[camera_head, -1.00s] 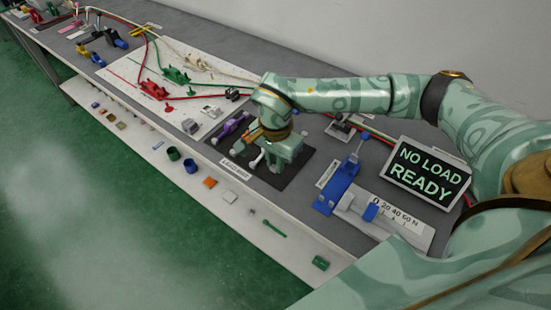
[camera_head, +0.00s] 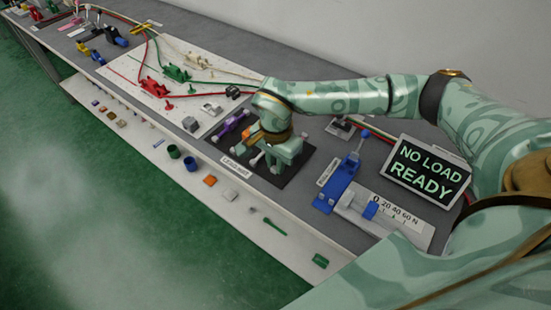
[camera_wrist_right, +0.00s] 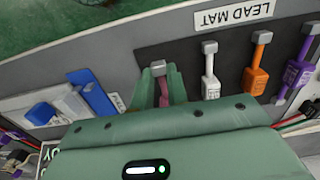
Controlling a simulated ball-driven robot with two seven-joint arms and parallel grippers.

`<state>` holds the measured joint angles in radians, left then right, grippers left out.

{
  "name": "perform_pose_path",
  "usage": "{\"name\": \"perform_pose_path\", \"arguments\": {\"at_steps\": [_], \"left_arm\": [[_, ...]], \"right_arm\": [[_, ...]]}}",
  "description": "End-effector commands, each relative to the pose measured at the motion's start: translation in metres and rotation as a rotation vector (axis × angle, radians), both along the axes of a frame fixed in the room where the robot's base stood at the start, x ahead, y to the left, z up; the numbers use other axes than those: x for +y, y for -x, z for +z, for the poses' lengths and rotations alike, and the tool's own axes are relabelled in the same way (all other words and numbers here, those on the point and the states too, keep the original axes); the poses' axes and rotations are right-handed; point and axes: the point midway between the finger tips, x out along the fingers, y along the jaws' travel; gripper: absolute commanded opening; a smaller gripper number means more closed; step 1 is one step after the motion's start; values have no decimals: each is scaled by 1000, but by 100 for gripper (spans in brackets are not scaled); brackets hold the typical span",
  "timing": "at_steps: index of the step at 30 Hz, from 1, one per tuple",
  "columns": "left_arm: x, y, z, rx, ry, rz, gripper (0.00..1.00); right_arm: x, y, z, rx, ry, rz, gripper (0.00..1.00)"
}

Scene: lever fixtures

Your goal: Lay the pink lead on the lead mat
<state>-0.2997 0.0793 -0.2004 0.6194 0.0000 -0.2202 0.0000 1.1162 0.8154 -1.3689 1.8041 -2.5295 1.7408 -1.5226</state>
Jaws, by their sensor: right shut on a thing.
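My right gripper (camera_wrist_right: 160,88) is shut on the pink lead (camera_wrist_right: 163,92), which stands out between the green fingers with its grey end showing. The rest of the pink lead is hidden by the gripper. Both are over the dark lead mat (camera_wrist_right: 185,52), at its left end in the wrist view, beside a white lead (camera_wrist_right: 210,72). I cannot tell whether the pink lead touches the mat. In the head view, my right gripper (camera_head: 284,158) is low over the mat (camera_head: 296,172) and the pink lead is hidden. My left gripper is not in view.
An orange lead (camera_wrist_right: 257,65) and a purple lead (camera_wrist_right: 298,72) lie on the mat beyond the white one. A blue fixture (camera_head: 340,183) stands right of the mat, near a "NO LOAD READY" display (camera_head: 428,170). A white board (camera_head: 185,75) with red and green fixtures lies farther left.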

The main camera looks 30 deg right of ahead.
Motion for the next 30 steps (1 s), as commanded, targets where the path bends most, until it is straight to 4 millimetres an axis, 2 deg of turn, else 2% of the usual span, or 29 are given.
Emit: {"name": "perform_pose_path", "arguments": {"at_steps": [11, 30], "left_arm": [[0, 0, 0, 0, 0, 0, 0], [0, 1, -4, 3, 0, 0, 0]], "right_arm": [[0, 0, -1, -1, 0, 0, 0], [0, 0, -15, -1, 0, -1, 0]]}}
